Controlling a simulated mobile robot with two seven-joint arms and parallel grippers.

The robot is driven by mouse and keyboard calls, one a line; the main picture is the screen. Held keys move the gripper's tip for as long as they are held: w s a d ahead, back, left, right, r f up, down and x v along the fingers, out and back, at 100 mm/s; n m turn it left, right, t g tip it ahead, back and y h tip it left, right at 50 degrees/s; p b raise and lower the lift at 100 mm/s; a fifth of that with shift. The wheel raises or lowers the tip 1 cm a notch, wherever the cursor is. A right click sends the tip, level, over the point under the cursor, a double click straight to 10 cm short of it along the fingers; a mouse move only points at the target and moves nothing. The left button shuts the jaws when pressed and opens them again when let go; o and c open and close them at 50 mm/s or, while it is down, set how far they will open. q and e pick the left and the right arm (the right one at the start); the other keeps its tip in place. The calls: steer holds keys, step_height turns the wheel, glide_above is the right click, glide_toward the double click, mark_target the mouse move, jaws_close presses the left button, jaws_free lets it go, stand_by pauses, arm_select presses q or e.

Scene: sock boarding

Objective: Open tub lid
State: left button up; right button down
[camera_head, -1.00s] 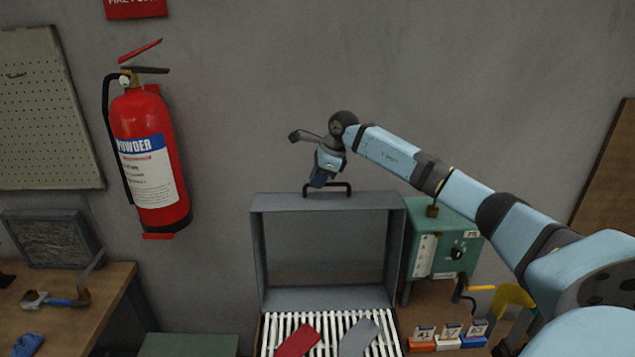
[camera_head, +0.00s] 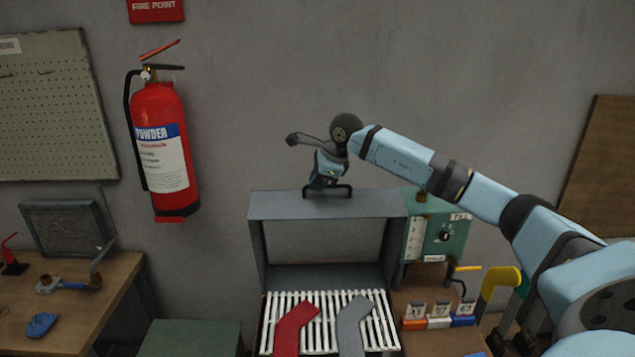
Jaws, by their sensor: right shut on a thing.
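The tub lid (camera_head: 270,206) is a grey, box-like frame standing raised at the back of the tub, with its open inside facing me. A dark bar handle (camera_head: 345,191) is on its top edge. My right gripper (camera_head: 322,187) is at this handle and shut on it; the fingertips are small and partly hidden by the wrist. Below the lid, a white slatted rack (camera_head: 330,312) shows in the tub, with a red sock shape (camera_head: 294,325) and a grey sock shape (camera_head: 353,325) lying on it. My left gripper is not in view.
A green control box (camera_head: 445,237) stands right of the lid, with several small coloured labelled blocks (camera_head: 438,322) in front. A wooden bench (camera_head: 95,310) with a blue item (camera_head: 41,325) is at left. A fire extinguisher (camera_head: 162,150) hangs on the wall. A green box top (camera_head: 190,338) is lower left.

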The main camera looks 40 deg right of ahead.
steer(key=c, duration=1.2)
jaws_free()
steer(key=shift+d, duration=0.1)
steer(key=shift+o, duration=0.2)
steer(key=b+v, duration=0.2)
steer(key=v, duration=1.1)
steer(key=shift+s+r, duration=0.15)
steer(key=shift+r, duration=0.15)
steer(key=shift+d, duration=0.15)
